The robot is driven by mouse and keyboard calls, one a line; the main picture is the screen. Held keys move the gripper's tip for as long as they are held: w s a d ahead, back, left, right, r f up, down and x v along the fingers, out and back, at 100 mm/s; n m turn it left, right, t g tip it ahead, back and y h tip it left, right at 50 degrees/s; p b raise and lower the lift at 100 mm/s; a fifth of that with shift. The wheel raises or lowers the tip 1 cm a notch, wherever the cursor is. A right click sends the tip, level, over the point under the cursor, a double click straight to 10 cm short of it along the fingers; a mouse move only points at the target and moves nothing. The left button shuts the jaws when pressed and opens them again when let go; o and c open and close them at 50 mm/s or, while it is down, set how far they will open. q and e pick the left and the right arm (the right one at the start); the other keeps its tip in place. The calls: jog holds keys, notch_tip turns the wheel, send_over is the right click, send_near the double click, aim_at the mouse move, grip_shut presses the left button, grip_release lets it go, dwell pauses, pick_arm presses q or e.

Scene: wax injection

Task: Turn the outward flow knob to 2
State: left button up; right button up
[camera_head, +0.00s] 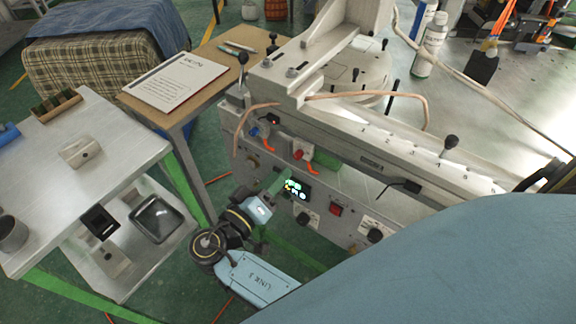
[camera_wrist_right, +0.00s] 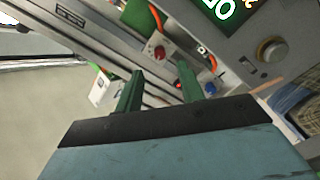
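The machine's front panel (camera_head: 345,222) carries a black knob (camera_head: 303,218) on a pale dial plate and another black knob (camera_head: 375,235) farther right. Their labels are too small to read, so I cannot tell which is the outward flow knob or its setting. My right gripper (camera_head: 281,183) is in front of the panel, beside the lit display (camera_head: 298,190). In the right wrist view its two green fingers (camera_wrist_right: 160,68) are apart with nothing between them. My left gripper is not in view.
A brass knob (camera_wrist_right: 272,50), a red-knobbed valve (camera_wrist_right: 160,52) and a blue-knobbed valve (camera_wrist_right: 210,88) show near the fingers. A red switch (camera_head: 336,210) sits between the black knobs. Orange hoses hang from the valves. A white table (camera_head: 120,125) stands left.

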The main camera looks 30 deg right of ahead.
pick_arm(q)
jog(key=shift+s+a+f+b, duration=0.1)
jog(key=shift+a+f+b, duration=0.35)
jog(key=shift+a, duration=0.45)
pick_arm(e)
jog(key=v, duration=0.7)
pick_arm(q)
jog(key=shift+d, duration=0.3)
pick_arm(e)
jog(key=shift+w, duration=0.1)
